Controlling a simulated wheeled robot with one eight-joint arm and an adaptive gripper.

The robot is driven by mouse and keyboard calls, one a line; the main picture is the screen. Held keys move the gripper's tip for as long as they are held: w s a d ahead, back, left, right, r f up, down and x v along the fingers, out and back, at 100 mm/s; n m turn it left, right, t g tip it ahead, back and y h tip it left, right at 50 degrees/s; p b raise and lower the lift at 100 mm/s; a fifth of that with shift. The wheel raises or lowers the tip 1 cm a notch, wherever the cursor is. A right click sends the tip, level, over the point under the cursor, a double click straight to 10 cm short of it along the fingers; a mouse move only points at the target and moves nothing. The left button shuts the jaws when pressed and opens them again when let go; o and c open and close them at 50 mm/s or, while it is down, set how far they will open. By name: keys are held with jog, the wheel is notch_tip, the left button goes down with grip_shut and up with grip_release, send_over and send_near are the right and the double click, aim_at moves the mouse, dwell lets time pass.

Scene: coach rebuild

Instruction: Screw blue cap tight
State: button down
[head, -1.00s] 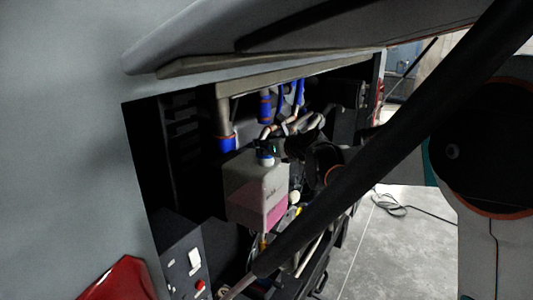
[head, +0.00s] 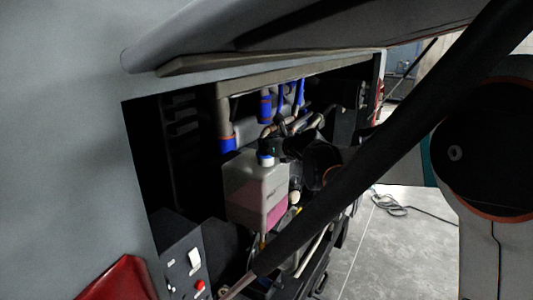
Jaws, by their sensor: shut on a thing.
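My gripper (head: 273,152) is dark and reaches in from the right at the cap.
Pipes with blue hose sleeves (head: 227,144) run behind and above the tank. A dark strut (head: 390,140) crosses the view in front of the bay. A control box (head: 183,258) stands at lower left beside a red object (head: 118,279).

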jog(key=shift+s+a+f+m+t+h, duration=0.1)
jog(key=shift+a+f+m+t+h, duration=0.1)
jog(key=shift+m+h, duration=0.3)
jog(key=shift+s+a+f+m+t+h, duration=0.1)
jog(key=shift+f+m+t+h, duration=0.1)
jog(key=shift+m+h, duration=0.3)
jog(key=shift+d+h, duration=0.1)
jog(key=shift+h, duration=0.3)
jog(key=c, duration=1.5)
grip_release()
jog(key=shift+c, duration=0.2)
jog(key=shift+w, duration=0.15)
jog(key=o, duration=0.4)
jog(key=shift+w+f, duration=0.1)
jog(key=shift+o, duration=0.2)
